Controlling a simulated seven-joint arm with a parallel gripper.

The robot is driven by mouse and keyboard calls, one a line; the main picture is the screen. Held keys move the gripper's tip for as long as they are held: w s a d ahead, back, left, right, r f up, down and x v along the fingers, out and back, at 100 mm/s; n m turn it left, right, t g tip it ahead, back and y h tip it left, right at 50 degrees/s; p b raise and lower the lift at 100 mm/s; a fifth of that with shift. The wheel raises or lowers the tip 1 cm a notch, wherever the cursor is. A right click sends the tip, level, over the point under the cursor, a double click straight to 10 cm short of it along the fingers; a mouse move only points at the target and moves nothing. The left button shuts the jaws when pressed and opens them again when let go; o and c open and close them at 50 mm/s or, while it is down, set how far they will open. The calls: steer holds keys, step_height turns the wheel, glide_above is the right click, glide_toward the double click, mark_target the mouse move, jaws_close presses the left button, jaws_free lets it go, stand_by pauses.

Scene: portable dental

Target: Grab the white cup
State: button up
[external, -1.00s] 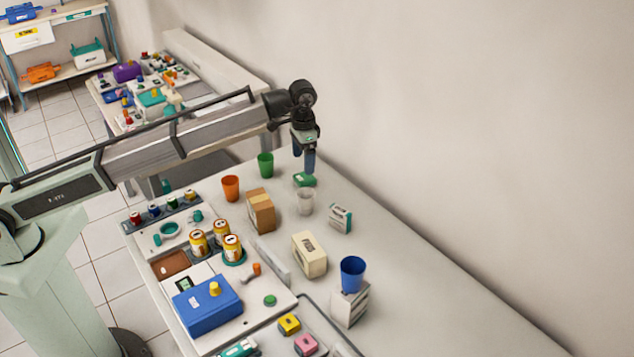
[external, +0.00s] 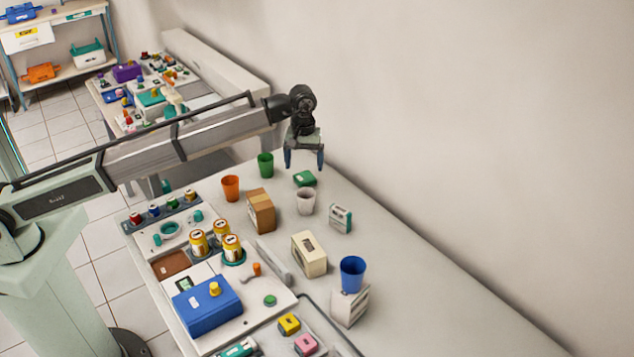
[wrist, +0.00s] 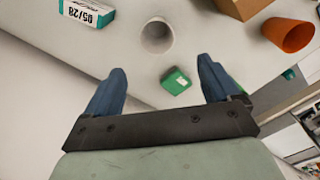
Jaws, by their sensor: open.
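The white cup (external: 305,201) stands upright on the grey-white table, in front of a small green box (external: 304,178). In the wrist view the cup (wrist: 157,36) shows its open top, beyond my fingertips and a little left of centre. My gripper (external: 304,160) is open and empty, raised above the table on the far side of the cup and the green box. In the wrist view the two blue fingers of my gripper (wrist: 162,75) are spread wide, with the green box (wrist: 176,81) seen between them.
A green cup (external: 265,165), an orange cup (external: 230,188) and a brown box (external: 261,211) stand left of the white cup. A small white-and-teal box (external: 340,218) lies to its right. A cream box (external: 309,254) and a blue cup (external: 352,274) on a white box are nearer.

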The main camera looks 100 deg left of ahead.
glide_above(306, 194)
steer(key=d, duration=0.2)
step_height(306, 194, down, 7)
steer(key=shift+w+d+f, duration=0.1)
steer(key=shift+f, duration=1.25)
steer(key=shift+w+d+f, duration=0.1)
steer(key=shift+f, duration=1.2)
steer(key=shift+c, duration=0.5)
steer(key=c, duration=1)
steer(key=shift+o, duration=0.2)
